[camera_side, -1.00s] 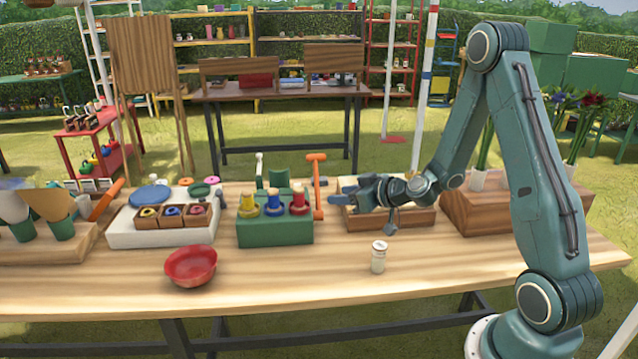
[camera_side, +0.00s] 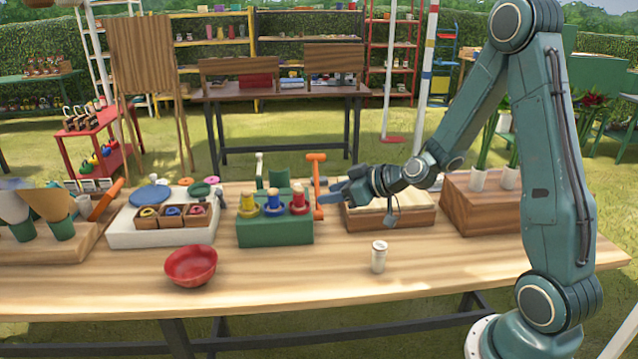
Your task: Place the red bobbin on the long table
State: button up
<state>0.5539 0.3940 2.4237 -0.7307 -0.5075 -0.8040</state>
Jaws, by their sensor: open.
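The red bobbin (camera_side: 298,200) stands upright on the green block (camera_side: 275,232), at the right end of a row with a blue bobbin (camera_side: 273,204) and a yellow bobbin (camera_side: 247,205). My gripper (camera_side: 338,193) is open and empty. It is to the right of the red bobbin, at about its height in the picture, and apart from it. The long table (camera_side: 310,280) is the pale wooden one under all of these.
An orange hammer-like tool (camera_side: 317,185) stands between the bobbins and my gripper. A wooden box (camera_side: 405,215) lies below my wrist. A white-capped jar (camera_side: 379,257) and a red bowl (camera_side: 191,265) stand nearer the front. The table between bowl and jar is clear.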

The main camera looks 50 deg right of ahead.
jog(key=s+a+r+n+g, duration=0.1)
jog(key=s+a+r+g, duration=0.2)
jog(key=s+a+r, duration=0.35)
jog(key=s+a+r+g, duration=0.2)
jog(key=s+a+r, duration=0.1)
jog(key=s, duration=0.6)
jog(key=s+r+m+g+h, duration=0.1)
jog(key=s+r+m+h, duration=0.1)
jog(key=s, duration=0.9)
jog(key=shift+d+r+m+g, duration=0.3)
jog(key=shift+r+m, duration=0.05)
jog(key=shift+m, duration=0.15)
jog(key=shift+o, duration=0.6)
jog(key=shift+w+r, duration=0.1)
